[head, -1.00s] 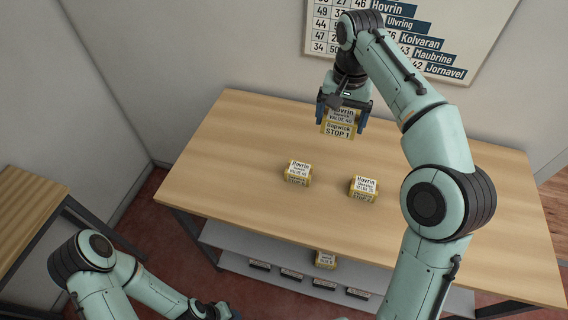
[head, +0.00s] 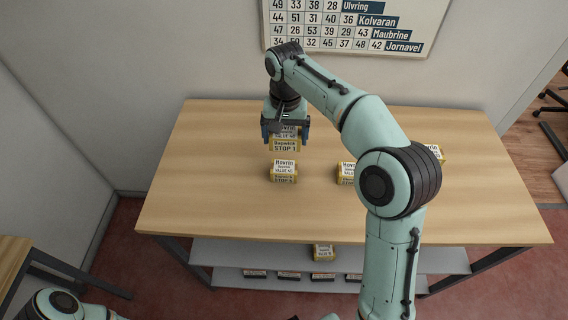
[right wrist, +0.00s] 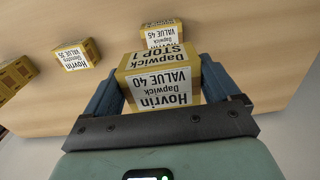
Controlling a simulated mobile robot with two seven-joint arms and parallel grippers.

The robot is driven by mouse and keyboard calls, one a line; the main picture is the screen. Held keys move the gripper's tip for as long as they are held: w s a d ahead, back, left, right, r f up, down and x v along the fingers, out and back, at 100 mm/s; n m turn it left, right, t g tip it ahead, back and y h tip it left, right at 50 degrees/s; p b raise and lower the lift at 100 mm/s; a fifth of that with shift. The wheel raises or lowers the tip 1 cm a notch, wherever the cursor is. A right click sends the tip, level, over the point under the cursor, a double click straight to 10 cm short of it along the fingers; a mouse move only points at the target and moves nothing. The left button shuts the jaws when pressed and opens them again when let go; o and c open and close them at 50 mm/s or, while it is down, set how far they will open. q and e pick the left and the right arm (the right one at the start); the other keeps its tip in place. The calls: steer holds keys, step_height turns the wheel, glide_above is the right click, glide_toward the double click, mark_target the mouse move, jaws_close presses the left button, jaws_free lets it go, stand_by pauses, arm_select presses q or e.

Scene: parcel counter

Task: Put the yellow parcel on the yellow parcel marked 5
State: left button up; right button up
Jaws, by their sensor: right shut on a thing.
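My right gripper (head: 286,131) is shut on a yellow parcel (head: 285,145) with white labels reading Hovrin, Dapwick and STOP 1. The right wrist view shows this held parcel (right wrist: 160,78) between the fingers, with VALUE 40 on it. Another yellow parcel (head: 283,172) stands on the table just in front of the held one in the head view. It also shows in the right wrist view (right wrist: 162,36), apart from the held parcel, with VALUE 45 on its label. Its stop number is too small to read surely. My left gripper is out of view.
On the wooden table (head: 220,210), a yellow parcel (head: 346,172) stands partly behind my right arm, and another (head: 437,152) is farther right. A yellow parcel (head: 323,252) and several dark-fronted items sit on the shelf below. The table's left part is clear.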

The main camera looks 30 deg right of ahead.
steer(key=f, duration=0.5)
steer(key=shift+w+a+f+b, duration=0.1)
steer(key=shift+w+f+b, duration=0.1)
steer(key=shift+f+b, duration=0.15)
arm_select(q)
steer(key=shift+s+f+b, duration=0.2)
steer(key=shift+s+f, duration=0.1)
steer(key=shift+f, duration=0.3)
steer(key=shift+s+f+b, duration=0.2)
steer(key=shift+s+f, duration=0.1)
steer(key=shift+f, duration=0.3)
arm_select(e)
steer(key=shift+f, duration=2.3)
steer(key=shift+f, duration=0.2)
steer(key=o, duration=0.9)
steer(key=shift+c, duration=0.2)
steer(key=shift+r, duration=0.1)
step_height(320, 180, up, 12)
steer(key=shift+r+p, duration=0.1)
steer(key=shift+p, duration=1.15)
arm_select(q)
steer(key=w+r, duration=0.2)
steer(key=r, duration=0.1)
